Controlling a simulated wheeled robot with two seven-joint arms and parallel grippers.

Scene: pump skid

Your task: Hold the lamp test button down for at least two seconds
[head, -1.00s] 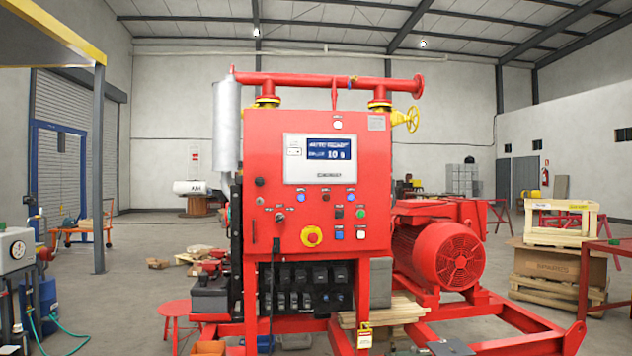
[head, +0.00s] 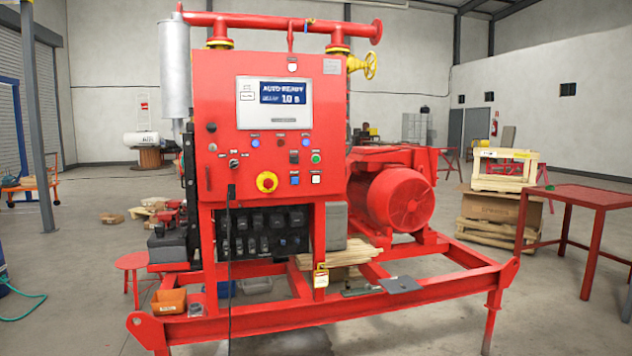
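The red control panel (head: 219,165) of the pump skid stands upright left of centre in the head view. It carries a display (head: 283,95) that appears to read AUTO READY. Below the display are small buttons and lamps: a blue one on the left (head: 255,143), another blue one (head: 305,141), a black one (head: 294,157), a green one (head: 315,158), a lower blue one (head: 294,180) and a white one (head: 315,179). A yellow-ringed red emergency stop (head: 267,182) sits below. The labels are too small to tell which is the lamp test button. Neither gripper is in view.
A motor (head: 400,198) sits to the right. A red table (head: 585,195) stands at far right.

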